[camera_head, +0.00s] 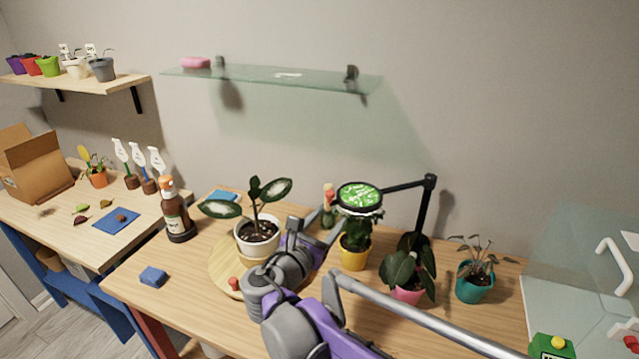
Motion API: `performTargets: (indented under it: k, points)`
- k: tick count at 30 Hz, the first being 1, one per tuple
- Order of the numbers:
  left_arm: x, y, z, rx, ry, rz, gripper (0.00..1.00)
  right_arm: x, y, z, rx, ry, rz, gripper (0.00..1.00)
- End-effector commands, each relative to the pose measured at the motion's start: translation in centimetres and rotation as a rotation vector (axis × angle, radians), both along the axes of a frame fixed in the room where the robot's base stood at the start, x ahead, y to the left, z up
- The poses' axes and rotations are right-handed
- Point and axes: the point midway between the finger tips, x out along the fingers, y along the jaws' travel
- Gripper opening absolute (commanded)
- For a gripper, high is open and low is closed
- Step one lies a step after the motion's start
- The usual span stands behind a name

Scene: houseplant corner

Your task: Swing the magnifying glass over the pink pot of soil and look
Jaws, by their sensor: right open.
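The magnifying glass (360,197) is a round lens with a dark rim on a black jointed arm (424,205), whose post rises behind the plants. Its lens hangs over the plant in the yellow pot (354,259) and shows bright green. The pink pot (407,295) stands to the right, below the lens arm. A dark-leaved plant (398,268) droops over it and hides its soil. My right gripper (316,222) is open, just left of the lens; whether it touches the rim I cannot tell. My left gripper is out of view.
A white pot (257,238) with a leafy plant stands on a round wooden board left of my right arm. A teal pot (474,282) stands right of the pink one. A brown bottle (177,215) and blue sponge (153,277) are left. A glass shelf (285,77) hangs above.

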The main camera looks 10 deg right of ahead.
Motion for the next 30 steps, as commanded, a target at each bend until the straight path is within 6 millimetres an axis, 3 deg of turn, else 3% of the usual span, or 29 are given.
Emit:
performTargets:
  k: [3,6,21,30]
  points:
    - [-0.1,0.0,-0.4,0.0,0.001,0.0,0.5,1.2,1.7,0.9,-0.121,0.006,0.03,0.58]
    - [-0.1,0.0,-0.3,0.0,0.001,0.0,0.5,1.8,1.7,1.3,-0.151,0.007,0.034,0.58]
    - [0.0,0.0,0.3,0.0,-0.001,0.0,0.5,8.5,-3.6,1.3,-0.147,0.007,0.032,0.58]
    - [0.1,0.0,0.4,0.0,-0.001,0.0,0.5,9.9,-4.6,1.3,-0.146,0.007,0.034,0.58]
